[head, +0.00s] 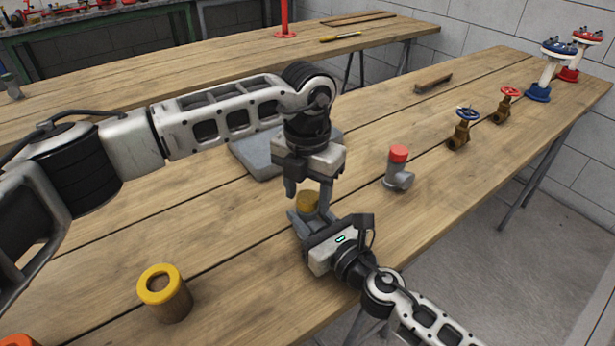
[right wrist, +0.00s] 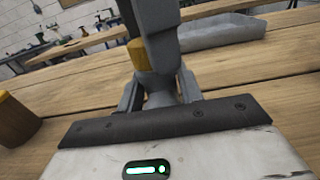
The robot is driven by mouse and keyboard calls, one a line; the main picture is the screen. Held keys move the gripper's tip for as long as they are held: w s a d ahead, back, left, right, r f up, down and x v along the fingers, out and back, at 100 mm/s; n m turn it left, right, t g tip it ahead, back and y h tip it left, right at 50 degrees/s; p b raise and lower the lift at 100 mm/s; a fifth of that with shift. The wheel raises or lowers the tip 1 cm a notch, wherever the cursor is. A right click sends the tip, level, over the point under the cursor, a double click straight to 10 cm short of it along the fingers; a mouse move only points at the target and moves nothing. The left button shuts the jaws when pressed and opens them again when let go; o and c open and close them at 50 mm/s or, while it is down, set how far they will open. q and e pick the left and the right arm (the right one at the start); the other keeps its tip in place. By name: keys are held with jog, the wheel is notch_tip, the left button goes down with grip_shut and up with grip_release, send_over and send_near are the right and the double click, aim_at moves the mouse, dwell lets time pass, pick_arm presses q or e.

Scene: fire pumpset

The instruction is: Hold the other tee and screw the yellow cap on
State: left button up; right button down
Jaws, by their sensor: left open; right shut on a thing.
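The yellow cap (head: 307,201) sits at the mouth of a grey tee, between the fingers of my left gripper (head: 308,194). The left gripper points down from above and is open around the cap. In the right wrist view the cap (right wrist: 138,54) shows partly behind a left finger. My right gripper (head: 304,226) is shut on the grey tee (right wrist: 158,98) low over the bench. The tee is mostly hidden by the grippers. I cannot tell how far the cap is threaded. Another grey tee (head: 399,181) with a red cap (head: 398,153) stands to the right.
A wooden cylinder with a yellow ring top (head: 163,291) stands at front left. A grey tray (head: 255,158) lies behind my left gripper. A blue-wheel valve (head: 461,135), a red-wheel valve (head: 505,106) and flanged fittings (head: 548,72) stand further right. Bench (head: 240,240) between them is clear.

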pick_arm(q)
jog(key=shift+f, duration=0.1)
jog(key=c, duration=1)
jog(key=o, duration=1.2)
notch_tip(320, 180, up, 12)
jog(key=shift+r, duration=0.1)
